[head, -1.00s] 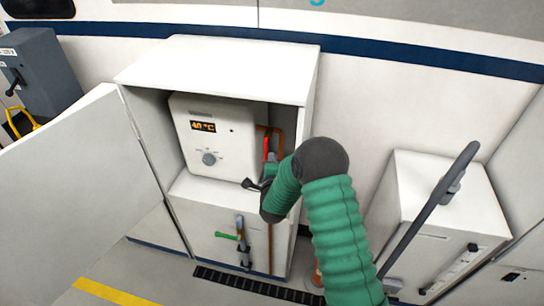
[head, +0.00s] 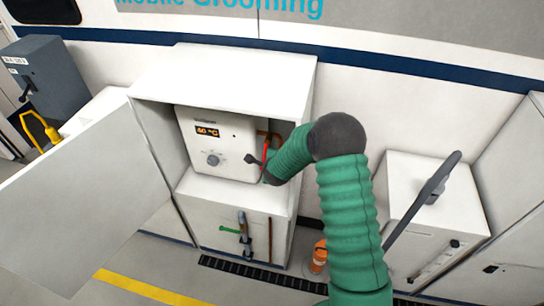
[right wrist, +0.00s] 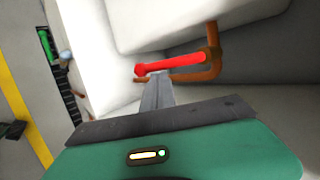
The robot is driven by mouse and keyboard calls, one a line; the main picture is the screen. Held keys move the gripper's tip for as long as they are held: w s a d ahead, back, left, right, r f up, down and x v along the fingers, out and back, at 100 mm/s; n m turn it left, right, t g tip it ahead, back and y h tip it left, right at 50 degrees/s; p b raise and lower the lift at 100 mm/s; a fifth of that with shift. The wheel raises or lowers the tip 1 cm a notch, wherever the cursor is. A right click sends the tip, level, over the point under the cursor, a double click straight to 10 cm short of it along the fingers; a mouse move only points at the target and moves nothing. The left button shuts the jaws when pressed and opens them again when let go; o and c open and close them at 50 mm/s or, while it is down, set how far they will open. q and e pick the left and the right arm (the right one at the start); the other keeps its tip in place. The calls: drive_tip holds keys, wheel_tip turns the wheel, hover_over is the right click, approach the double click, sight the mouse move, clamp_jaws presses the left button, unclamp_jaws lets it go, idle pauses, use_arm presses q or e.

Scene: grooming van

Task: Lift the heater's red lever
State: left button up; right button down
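The heater (head: 222,143) is a white box with an orange "40 °C" display and a grey knob, inside an open white cabinet. Its red lever (head: 265,150) is on a copper pipe at the heater's right side. In the right wrist view the red lever (right wrist: 170,64) runs from the copper pipe fitting toward the floor side of the picture. My right gripper (right wrist: 157,80) has its grey fingers together, their tips at the lever's edge; I cannot tell whether they touch it. In the head view my green right arm partly hides this area. My left gripper is out of view.
The cabinet door (head: 90,215) stands open at the left. A green-handled valve (head: 230,230) is on the lower cabinet front. A white unit with a dark bar (head: 425,190) stands at the right. An orange-and-white object (head: 319,258) is on the floor behind my arm.

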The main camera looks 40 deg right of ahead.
drive_tip(key=p, duration=0.1)
drive_tip(key=r+g+y+p, duration=0.1)
drive_tip(key=shift+s+a+r+p, duration=0.1)
drive_tip(key=shift+a+r+p, duration=0.15)
drive_tip(key=shift+r+p, duration=0.05)
drive_tip(key=shift+r, duration=0.2)
idle(0.5)
drive_tip(key=shift+a, duration=0.1)
idle(1.2)
drive_tip(key=shift+s+a+r, duration=0.25)
drive_tip(key=shift+s+a, duration=0.3)
drive_tip(key=shift+r, duration=0.1)
